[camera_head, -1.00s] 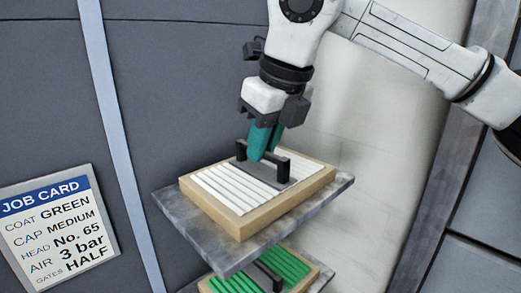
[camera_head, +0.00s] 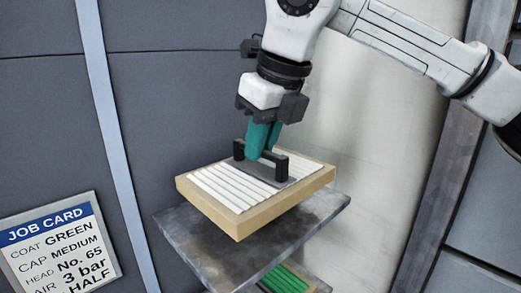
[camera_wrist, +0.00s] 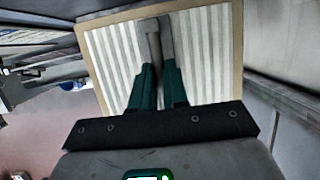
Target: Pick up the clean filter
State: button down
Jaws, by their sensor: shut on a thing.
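The clean filter (camera_head: 218,187) has white pleats in a pale wooden frame, with a black bar handle on a grey plate across its middle. My gripper (camera_head: 262,152) has teal fingers and is shut on that handle from above. The filter hangs a little above the grey upper shelf (camera_head: 190,232), roughly level, with a gap showing under its frame. In the wrist view the filter (camera_wrist: 205,60) fills the upper middle, and the teal fingers (camera_wrist: 158,70) meet at its handle, hiding part of it.
A filter with green pleats (camera_head: 285,280) lies on a lower shelf, mostly hidden under the upper one. A job card (camera_head: 62,250) is on the dark wall at left, reading coat green, cap medium. A pale wall panel (camera_head: 375,150) stands right of the shelf.

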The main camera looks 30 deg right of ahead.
jog(key=shift+r, duration=0.3)
